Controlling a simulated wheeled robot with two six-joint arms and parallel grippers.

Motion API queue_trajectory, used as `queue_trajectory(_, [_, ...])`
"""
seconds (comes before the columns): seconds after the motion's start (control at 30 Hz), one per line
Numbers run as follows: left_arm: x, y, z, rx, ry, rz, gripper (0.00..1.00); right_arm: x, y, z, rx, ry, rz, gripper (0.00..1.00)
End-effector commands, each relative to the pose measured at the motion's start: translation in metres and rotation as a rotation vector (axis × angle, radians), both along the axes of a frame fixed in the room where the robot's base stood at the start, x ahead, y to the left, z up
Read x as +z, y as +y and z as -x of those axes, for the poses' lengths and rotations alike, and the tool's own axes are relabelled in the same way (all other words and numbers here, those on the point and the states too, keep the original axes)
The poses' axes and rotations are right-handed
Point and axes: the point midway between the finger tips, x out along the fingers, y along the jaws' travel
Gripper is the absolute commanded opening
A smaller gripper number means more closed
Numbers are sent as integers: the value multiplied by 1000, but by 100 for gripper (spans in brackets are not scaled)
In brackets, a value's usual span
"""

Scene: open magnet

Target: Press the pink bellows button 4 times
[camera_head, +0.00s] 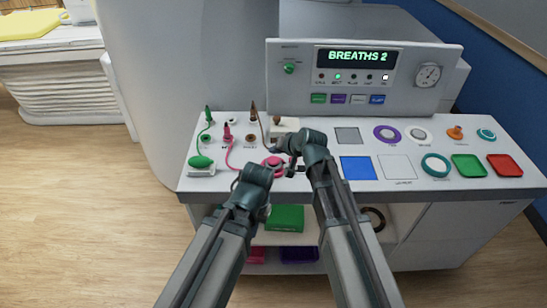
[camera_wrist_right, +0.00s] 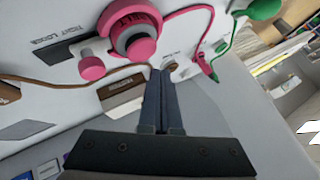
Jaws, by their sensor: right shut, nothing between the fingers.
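The pink bellows button (camera_head: 272,162) is on the white console top, between my two arms and partly hidden by them in the head view. In the right wrist view it is a round pink button (camera_wrist_right: 140,45) with a grey collar and wider pink rim. My right gripper (camera_head: 282,150) is shut and empty near the button. In the right wrist view its fingertips (camera_wrist_right: 163,72) are below and right of the button, apart from it. The display (camera_head: 357,57) reads "BREATHS 2". My left arm ends in front of the console; its fingers cannot be made out.
A smaller pink knob (camera_wrist_right: 92,67) is beside the button. Pink and green cords with plugs lie at the console's left. Colored squares, rings and a green tray (camera_head: 469,166) and red tray (camera_head: 505,165) fill the right side. A shelf below holds a green box (camera_head: 286,217).

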Motion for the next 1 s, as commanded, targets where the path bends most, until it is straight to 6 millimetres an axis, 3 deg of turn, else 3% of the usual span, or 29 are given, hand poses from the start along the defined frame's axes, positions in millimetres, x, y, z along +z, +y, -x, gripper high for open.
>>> queue_trajectory(0.03, [11, 0, 0, 0, 0, 0, 0, 11, 0, 0, 0, 0, 0, 0])
queue_trajectory(0.33, [37, 0, 0, 0, 0, 0, 0, 37, 0, 0, 0, 0, 0, 0])
queue_trajectory(1.0, [37, 0, 0, 0, 0, 0, 0, 37, 0, 0, 0, 0, 0, 0])
